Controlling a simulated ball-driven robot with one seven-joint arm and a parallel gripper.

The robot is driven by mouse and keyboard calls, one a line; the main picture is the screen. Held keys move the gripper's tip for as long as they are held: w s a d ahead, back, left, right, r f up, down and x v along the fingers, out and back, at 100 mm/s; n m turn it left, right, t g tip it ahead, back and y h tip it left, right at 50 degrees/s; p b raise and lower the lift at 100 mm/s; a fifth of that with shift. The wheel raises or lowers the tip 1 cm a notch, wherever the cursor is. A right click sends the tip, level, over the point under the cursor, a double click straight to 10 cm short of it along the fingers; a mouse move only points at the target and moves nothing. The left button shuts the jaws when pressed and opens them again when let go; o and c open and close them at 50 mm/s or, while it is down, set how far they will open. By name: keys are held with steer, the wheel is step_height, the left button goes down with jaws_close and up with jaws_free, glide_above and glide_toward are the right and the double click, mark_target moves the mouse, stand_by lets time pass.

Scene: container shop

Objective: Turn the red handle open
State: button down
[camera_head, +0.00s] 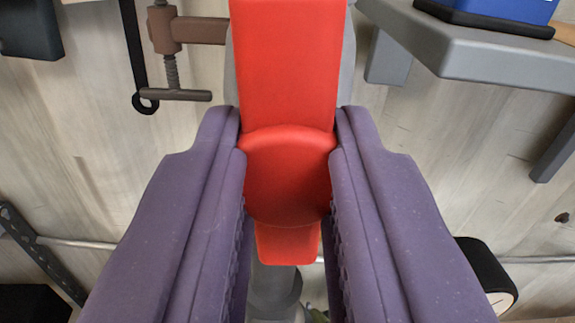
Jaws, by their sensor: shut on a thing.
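The red handle (285,62) stands in the middle of the head camera view, running from the top edge down between my fingers. It has a flat upper bar, a rounded middle and a narrow lower end. My gripper (288,165) has two purple fingers, one on each side of the rounded middle, and is shut on the handle. A grey body shows behind the handle, and a grey round part (274,290) shows below it. The fingers hide part of the handle's sides.
A brown clamp (172,45) hangs at the upper left. A grey shelf (480,50) with a blue box (505,8) on it juts in at the upper right. A black round object (485,272) is at the lower right. Pale wood panelling lies behind.

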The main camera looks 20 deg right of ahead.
mark_target(300, 39)
steer(key=shift+f+m, duration=0.15)
steer(key=shift+m, duration=0.35)
steer(key=c, duration=1)
jaws_free()
steer(key=shift+o, duration=0.2)
steer(key=shift+r, duration=0.3)
steer(key=r, duration=0.1)
steer(key=s+r, duration=0.1)
steer(key=r, duration=0.1)
steer(key=shift+s+a+r, duration=0.1)
steer(key=shift+a, duration=0.1)
steer(key=r+b+v, duration=0.1)
steer(key=b+v, duration=0.1)
steer(key=v, duration=1.2)
steer(key=shift+s+a+r, duration=0.15)
steer(key=shift+s+r, duration=0.05)
steer(key=shift+s, duration=0.15)
